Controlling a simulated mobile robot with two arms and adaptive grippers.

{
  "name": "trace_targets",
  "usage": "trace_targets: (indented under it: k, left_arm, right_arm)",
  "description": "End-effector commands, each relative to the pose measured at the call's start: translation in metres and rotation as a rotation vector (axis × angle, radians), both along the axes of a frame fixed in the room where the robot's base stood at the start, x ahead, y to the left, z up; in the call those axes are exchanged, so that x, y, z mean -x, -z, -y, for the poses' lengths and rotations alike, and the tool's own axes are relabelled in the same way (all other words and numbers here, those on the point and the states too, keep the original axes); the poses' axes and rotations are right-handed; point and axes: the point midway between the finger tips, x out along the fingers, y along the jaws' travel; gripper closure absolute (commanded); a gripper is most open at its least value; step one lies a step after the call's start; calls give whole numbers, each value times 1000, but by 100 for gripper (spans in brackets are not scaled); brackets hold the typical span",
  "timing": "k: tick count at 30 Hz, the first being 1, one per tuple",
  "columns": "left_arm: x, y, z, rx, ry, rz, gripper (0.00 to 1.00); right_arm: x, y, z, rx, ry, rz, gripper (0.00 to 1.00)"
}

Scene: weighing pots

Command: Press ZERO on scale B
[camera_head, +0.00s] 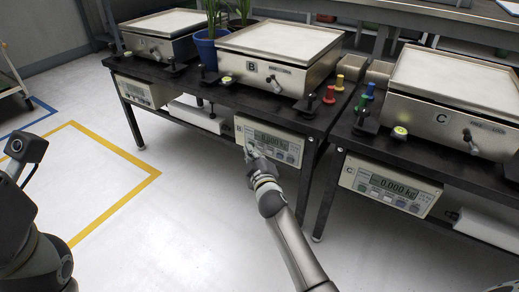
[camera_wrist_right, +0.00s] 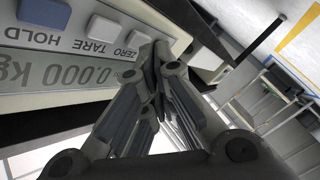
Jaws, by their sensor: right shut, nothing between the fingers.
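Scale B (camera_head: 252,66) stands on the black bench, its pale platform bare. Its display panel (camera_head: 290,146) hangs under the bench edge. In the right wrist view the panel (camera_wrist_right: 25,75) is upside down and its display reads 0.000 kg. My right gripper (camera_head: 249,150) is shut and empty at the left part of this panel. In the wrist view its fingertips (camera_wrist_right: 157,62) are close to the ZERO button (camera_wrist_right: 143,41); I cannot tell whether they touch. My left arm shows at the left edge, its fingers unclear.
Scale C (camera_head: 443,118) stands to the right, with its own panel (camera_head: 388,189) reading 0.000 kg. Another scale (camera_head: 148,48) stands at the left. Coloured weights (camera_head: 329,95) stand between B and C. The floor in front is clear.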

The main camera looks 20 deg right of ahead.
Motion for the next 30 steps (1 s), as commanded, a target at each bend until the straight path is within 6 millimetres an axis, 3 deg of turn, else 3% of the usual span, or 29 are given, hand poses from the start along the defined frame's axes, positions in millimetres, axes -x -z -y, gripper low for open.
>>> trace_targets:
  k: [16,30]
  left_arm:
    - [-2,2,0,0,0,-8,60]
    - [-3,3,0,-2,0,-12,60]
  right_arm:
    - [8,0,-10,-1,-1,-1,100]
    - [35,1,-44,-2,-1,-1,100]
